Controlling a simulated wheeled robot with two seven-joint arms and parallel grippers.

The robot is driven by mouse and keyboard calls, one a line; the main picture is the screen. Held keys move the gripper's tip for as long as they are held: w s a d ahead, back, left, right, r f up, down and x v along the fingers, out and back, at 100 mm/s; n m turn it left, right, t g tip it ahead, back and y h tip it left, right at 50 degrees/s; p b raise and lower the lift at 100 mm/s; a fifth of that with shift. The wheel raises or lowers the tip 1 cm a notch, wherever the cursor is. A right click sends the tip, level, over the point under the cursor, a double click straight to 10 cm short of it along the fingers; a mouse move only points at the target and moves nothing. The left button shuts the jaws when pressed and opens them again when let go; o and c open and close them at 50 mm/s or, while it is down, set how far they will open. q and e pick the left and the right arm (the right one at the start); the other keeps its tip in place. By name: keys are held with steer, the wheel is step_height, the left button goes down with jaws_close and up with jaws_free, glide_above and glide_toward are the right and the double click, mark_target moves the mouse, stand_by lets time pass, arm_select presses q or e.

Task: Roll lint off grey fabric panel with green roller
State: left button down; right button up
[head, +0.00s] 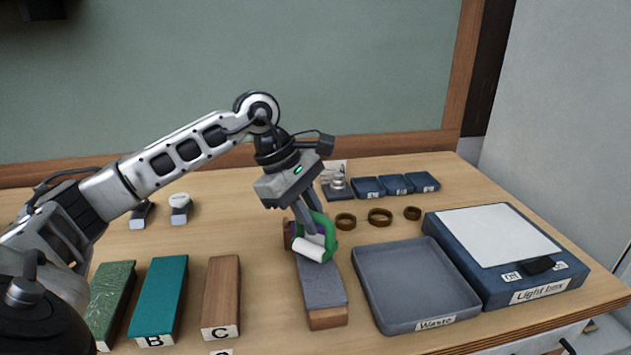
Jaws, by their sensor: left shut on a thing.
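The grey fabric panel (322,285) lies on a wooden block in the middle front of the table. My left gripper (312,226) is shut on the green roller (331,236) and points down over the panel's far end. The roller's white cylinder (309,250) is at the far part of the panel. I cannot tell if it touches the fabric. Lint is too small to make out. My right gripper is not in view.
A grey Waste tray (438,318) stands close to the panel's right, with the light box (583,276) beyond it. Blocks, including the teal block B (162,290) and brown block C (222,287), lie to the left. Brown rings (380,216) and small blue trays (397,184) are behind.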

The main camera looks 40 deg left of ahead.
arm_select(q)
steer(key=shift+s+r, duration=0.15)
steer(key=shift+r, duration=0.5)
steer(key=shift+r+p, duration=1.55)
steer(key=shift+r, duration=0.55)
steer(key=shift+d+r, duration=0.1)
steer(key=shift+r, duration=0.1)
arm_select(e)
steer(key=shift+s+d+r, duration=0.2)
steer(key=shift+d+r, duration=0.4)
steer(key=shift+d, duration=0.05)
arm_select(q)
steer(key=shift+f, duration=0.1)
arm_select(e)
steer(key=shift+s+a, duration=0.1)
